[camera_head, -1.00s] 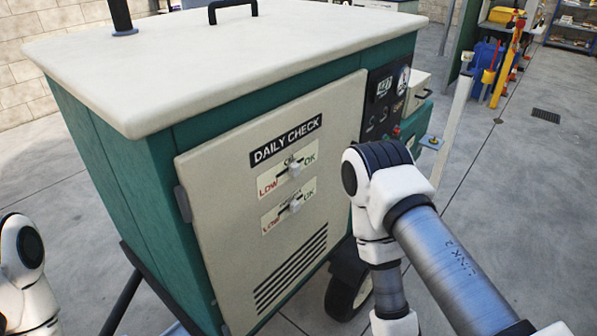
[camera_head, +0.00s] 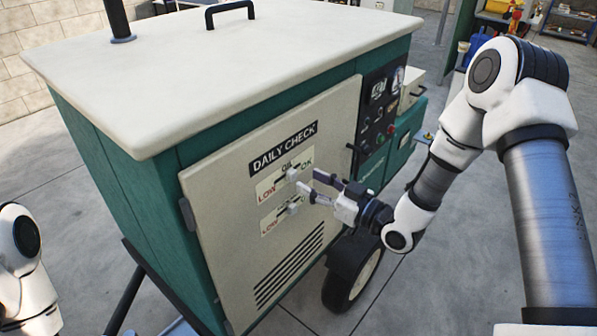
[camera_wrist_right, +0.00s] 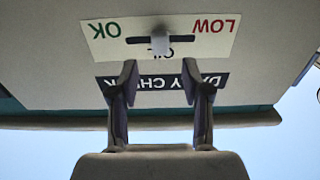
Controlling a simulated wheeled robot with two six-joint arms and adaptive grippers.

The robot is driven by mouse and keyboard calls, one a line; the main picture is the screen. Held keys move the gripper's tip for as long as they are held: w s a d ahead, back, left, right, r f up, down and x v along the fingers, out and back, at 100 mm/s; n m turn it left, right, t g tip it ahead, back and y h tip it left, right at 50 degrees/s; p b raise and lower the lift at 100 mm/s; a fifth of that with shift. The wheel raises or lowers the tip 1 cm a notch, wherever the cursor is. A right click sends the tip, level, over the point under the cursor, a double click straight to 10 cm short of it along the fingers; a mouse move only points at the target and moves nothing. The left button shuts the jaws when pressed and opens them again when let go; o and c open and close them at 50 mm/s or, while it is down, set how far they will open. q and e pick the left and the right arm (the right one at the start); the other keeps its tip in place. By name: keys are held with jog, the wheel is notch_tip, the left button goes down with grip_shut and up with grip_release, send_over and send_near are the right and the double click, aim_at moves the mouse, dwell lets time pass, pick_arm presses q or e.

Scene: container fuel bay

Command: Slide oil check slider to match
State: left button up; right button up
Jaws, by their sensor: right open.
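The oil check slider is a small white knob (camera_head: 292,174) in a dark slot on the upper LOW–OK plate, under the DAILY CHECK label (camera_head: 284,149). It also shows upside down in the right wrist view (camera_wrist_right: 159,43), near the middle of its slot between LOW and OK. My right gripper (camera_head: 309,181) is open and empty, with its fingertips just right of the knob in the head view. In the wrist view the fingers (camera_wrist_right: 158,70) point toward the knob and do not appear to hold it. My left gripper is out of view; only my left arm shows.
A second slider knob (camera_head: 293,208) sits on the lower plate, close below the right fingers. The beige panel (camera_head: 225,200) has louvers (camera_head: 290,265) lower down. A control panel (camera_head: 378,105) is to the right. A wheel (camera_head: 352,275) stands below my right wrist.

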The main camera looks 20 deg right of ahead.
jog(key=x, duration=0.4)
jog(key=shift+w+a+p, duration=0.15)
jog(key=shift+p, duration=0.2)
grip_shut()
jog(key=shift+s+a+b, duration=0.3)
jog(key=shift+s+a, duration=0.2)
jog(key=shift+a, duration=0.35)
jog(key=shift+s+a+b, duration=0.3)
jog(key=shift+s+a, duration=0.2)
jog(key=shift+a, duration=0.3)
jog(key=shift+s+a, duration=0.1)
jog(key=shift+f, duration=0.1)
grip_release()
jog(key=shift+a, duration=0.1)
jog(key=shift+s+d, duration=0.2)
jog(key=shift+d, duration=0.25)
send_near(295, 173)
jog(key=s, duration=0.1)
jog(key=s+a, duration=0.1)
jog(key=s, duration=0.1)
jog(key=s+a, duration=0.1)
jog(key=shift+s, duration=0.4)
